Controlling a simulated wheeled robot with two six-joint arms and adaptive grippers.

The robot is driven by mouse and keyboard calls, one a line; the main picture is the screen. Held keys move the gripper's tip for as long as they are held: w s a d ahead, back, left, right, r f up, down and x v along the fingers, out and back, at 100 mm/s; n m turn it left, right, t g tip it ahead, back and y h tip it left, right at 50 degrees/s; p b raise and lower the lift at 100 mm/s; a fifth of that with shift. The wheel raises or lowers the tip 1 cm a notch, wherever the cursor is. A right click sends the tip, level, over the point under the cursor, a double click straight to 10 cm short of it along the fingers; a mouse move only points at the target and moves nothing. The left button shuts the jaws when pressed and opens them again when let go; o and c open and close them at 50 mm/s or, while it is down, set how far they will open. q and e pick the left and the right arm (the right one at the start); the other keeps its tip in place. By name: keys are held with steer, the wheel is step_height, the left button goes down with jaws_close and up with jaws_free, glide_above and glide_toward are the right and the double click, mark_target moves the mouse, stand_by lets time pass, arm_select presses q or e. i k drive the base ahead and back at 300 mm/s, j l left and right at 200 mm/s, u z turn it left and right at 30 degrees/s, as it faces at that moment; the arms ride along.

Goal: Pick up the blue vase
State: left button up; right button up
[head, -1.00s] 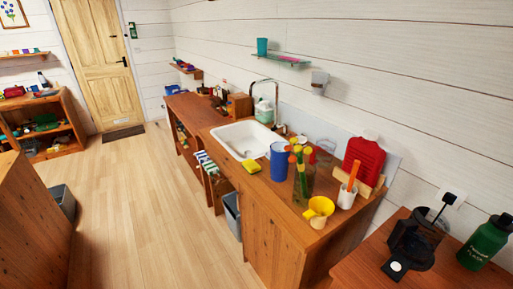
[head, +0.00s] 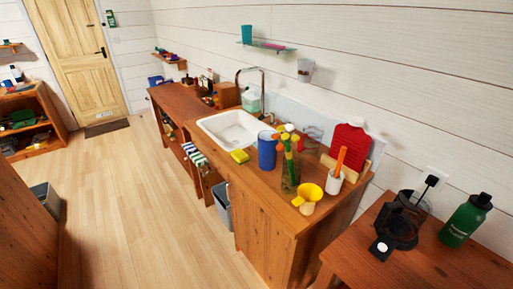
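A blue cylindrical vessel (head: 267,151), which looks like the blue vase, stands upright on the wooden counter (head: 262,208). It is just right of the white sink (head: 236,131) and close to a yellow sponge (head: 239,156). Most of the blue vessel is unhidden. Neither of my grippers shows in the head view.
A yellow cup (head: 308,198), a white holder (head: 334,182) and a red container (head: 348,147) are also on the counter. A grey bin (head: 222,207) stands below. The floor (head: 140,210) is mostly clear.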

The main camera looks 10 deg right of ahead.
mark_target(267, 152)
steer(key=i+j+z, duration=0.1)
steer(key=z, duration=0.65)
steer(key=i+j+z, duration=0.15)
steer(key=j+z, duration=0.25)
steer(key=j, duration=0.2)
steer(key=i+j+z, duration=0.1)
steer(key=j+z, duration=0.25)
steer(key=j, duration=0.25)
steer(key=j+z, duration=0.4)
steer(key=j, duration=0.25)
